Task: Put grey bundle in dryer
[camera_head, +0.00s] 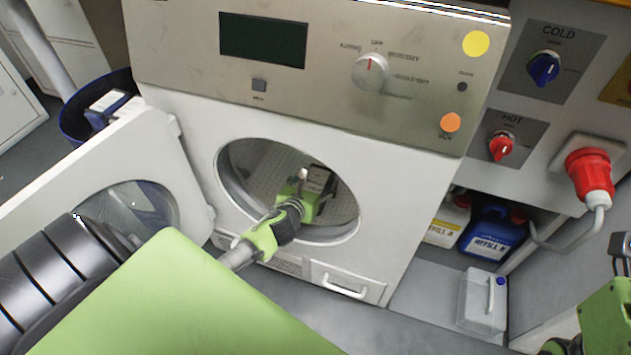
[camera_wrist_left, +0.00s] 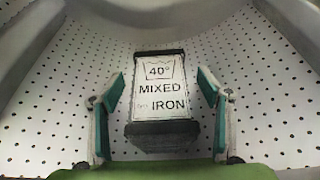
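The dryer (camera_head: 400,215) is a pale machine with a round front opening, and its door (camera_head: 95,180) stands open to the left. My left arm reaches through the opening, and my left gripper (camera_head: 303,192) is inside the drum. In the left wrist view my left gripper (camera_wrist_left: 162,78) is open, one finger on each side of the grey bundle (camera_wrist_left: 163,128). A gap shows between each finger and the bundle. The bundle is dark with a white label reading 40°, MIXED, IRON, and lies in the perforated drum (camera_wrist_left: 260,110). In the head view the bundle (camera_head: 321,178) is partly hidden by the gripper.
A control panel with a dial (camera_head: 370,72) is above the opening. At right are a blue knob (camera_head: 543,68), a red knob (camera_head: 501,146) and a red plug (camera_head: 588,175). Refill containers (camera_head: 490,230) and a clear jug (camera_head: 483,300) stand below. Part of my right arm (camera_head: 607,312) shows at lower right.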

